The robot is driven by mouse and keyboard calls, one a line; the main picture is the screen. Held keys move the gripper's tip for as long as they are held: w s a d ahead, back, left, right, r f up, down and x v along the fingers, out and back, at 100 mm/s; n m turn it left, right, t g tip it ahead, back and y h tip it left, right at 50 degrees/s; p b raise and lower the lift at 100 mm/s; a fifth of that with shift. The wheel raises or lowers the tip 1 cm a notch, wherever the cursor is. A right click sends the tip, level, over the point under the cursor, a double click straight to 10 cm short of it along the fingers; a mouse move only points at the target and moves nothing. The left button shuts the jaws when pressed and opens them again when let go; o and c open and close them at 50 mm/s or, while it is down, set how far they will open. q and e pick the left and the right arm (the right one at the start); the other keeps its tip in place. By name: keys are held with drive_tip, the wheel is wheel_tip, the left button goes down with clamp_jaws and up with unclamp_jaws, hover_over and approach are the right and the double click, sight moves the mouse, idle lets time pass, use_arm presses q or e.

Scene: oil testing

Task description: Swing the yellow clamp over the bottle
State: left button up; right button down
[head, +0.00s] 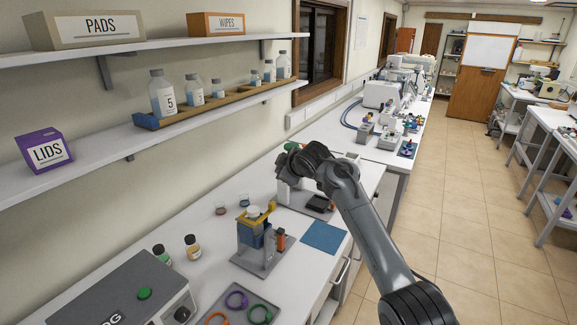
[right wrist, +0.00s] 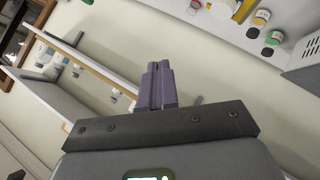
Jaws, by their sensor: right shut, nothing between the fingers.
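The yellow clamp (head: 262,216) is a bar at the top of a small grey-based stand (head: 262,262) on the bench in the head view. A white-topped bottle (head: 253,211) stands in the stand's blue holder (head: 249,235), close to the clamp. I cannot tell whether the clamp lies across the bottle or beside it. My right gripper (right wrist: 157,85) is shut and empty, its purple fingers together in the right wrist view. In the head view my right arm ends above the bench, up and to the right of the clamp, apart from it. My left gripper is not in view.
A blue mat (head: 323,237) lies right of the stand, and a white device (head: 290,190) stands behind it. Two small bottles (head: 192,247) (head: 161,254), a grey machine (head: 125,290) and a tray of coloured rings (head: 237,315) are nearer. Wall shelves (head: 110,158) overhang the left.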

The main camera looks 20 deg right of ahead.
drive_tip(key=shift+s+d+r, duration=0.35)
drive_tip(key=shift+s+r, duration=0.1)
drive_tip(key=shift+r, duration=0.1)
drive_tip(key=shift+s+d+r, duration=0.3)
drive_tip(key=shift+s+r, duration=0.1)
drive_tip(key=shift+r, duration=0.1)
drive_tip(key=s+a+f+m+g+h, duration=0.1)
drive_tip(key=s+f, duration=0.7)
drive_tip(key=f, duration=0.3)
drive_tip(key=s+a+f+m+g, duration=0.1)
drive_tip(key=s+f+m+g, duration=0.1)
drive_tip(key=s+f, duration=0.65)
drive_tip(key=s+a+f+m+g+h, duration=0.1)
drive_tip(key=s+f, duration=0.5)
drive_tip(key=f, duration=0.6)
drive_tip(key=s+a+f+m+g, duration=0.1)
drive_tip(key=s+f+m, duration=0.1)
drive_tip(key=s, duration=1.4)
drive_tip(key=s+a+f+m+g+y, duration=0.1)
drive_tip(key=s+f+m+g, duration=0.1)
drive_tip(key=s, duration=1.5)
drive_tip(key=shift+f+m+g, duration=0.15)
drive_tip(key=shift+m+g, duration=0.15)
drive_tip(key=shift+m, duration=0.1)
